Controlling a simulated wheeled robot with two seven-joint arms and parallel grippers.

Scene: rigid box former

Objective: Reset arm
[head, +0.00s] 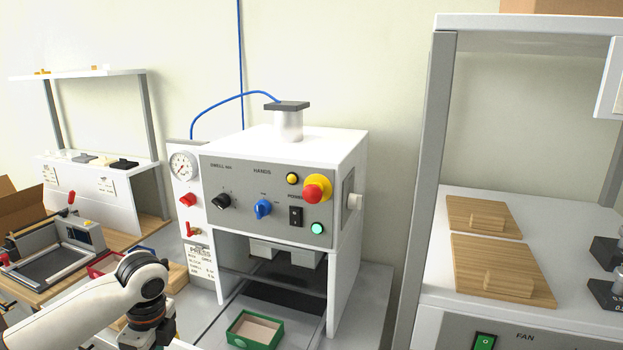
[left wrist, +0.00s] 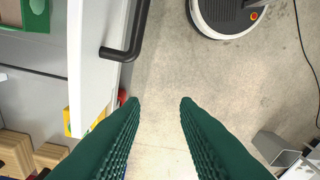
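My left arm enters the head view from the lower left, in front of the machine; its fingers are out of that view. In the left wrist view my left gripper (left wrist: 159,102) shows two dark green textured fingers, spread apart with nothing between them, over bare floor. My right arm and gripper are in neither view. The box former press (head: 270,180) is a white and grey machine with a gauge, knobs and a red stop button. A green open box (head: 254,330) sits on its bed in front of the opening.
A black handle (left wrist: 133,35) sticks out from the bench front in the left wrist view. A round base (left wrist: 228,18) stands on the floor. A shelf unit with wooden boards (head: 500,268) is at right, and a bench with a black-framed fixture (head: 62,262) at left.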

